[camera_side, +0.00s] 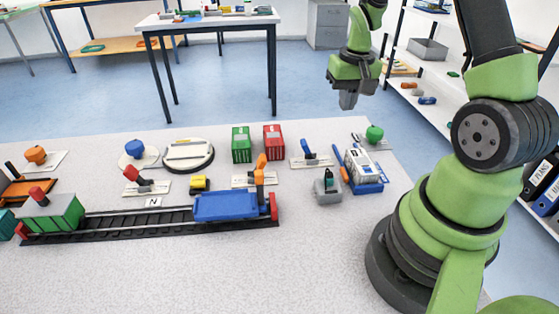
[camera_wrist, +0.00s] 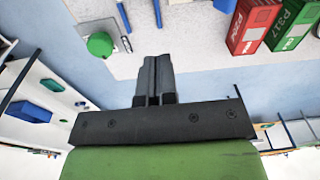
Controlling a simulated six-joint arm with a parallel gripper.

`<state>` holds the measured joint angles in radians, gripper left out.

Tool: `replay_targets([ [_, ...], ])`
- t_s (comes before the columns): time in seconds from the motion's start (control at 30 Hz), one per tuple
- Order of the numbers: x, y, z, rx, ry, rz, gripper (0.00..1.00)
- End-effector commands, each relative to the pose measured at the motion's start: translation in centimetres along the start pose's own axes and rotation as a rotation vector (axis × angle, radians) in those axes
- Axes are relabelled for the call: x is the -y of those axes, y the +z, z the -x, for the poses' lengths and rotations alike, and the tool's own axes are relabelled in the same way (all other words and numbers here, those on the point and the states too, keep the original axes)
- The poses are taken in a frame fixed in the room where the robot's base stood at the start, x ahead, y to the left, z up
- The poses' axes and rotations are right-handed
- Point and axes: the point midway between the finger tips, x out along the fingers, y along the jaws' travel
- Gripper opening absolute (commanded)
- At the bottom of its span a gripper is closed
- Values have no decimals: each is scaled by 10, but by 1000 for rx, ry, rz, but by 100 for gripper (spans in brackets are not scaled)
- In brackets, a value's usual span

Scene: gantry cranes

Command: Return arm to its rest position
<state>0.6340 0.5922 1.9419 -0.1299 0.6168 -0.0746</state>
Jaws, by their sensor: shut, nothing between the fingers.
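My gripper (camera_side: 349,99) hangs in the air beyond the far edge of the table, fingers pointing down, in the side view. In the wrist view my gripper (camera_wrist: 154,62) shows its two dark fingers pressed together with nothing between them. It touches nothing. My arm rises on the right of the side view, clear of the things on the table.
The grey table (camera_side: 330,245) holds a track (camera_side: 150,224) with a blue wagon (camera_side: 226,206), a green container (camera_side: 241,144), a red container (camera_side: 273,141) and a green knob (camera_side: 374,134). The table's front is clear. A shelf (camera_side: 430,80) stands behind my arm.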

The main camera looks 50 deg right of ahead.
Motion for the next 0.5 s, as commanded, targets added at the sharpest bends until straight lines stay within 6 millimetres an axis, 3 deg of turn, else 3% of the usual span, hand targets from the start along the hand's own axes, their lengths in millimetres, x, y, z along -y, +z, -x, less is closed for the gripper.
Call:
replay_targets([
  [0.03,15,4,24,-42,-16,27,0],
  [0.2,57,38,91,-151,-90,103,0],
  [0.4,86,100,150,-258,-212,198,0],
  [0.5,91,134,170,-302,-285,247,0],
])
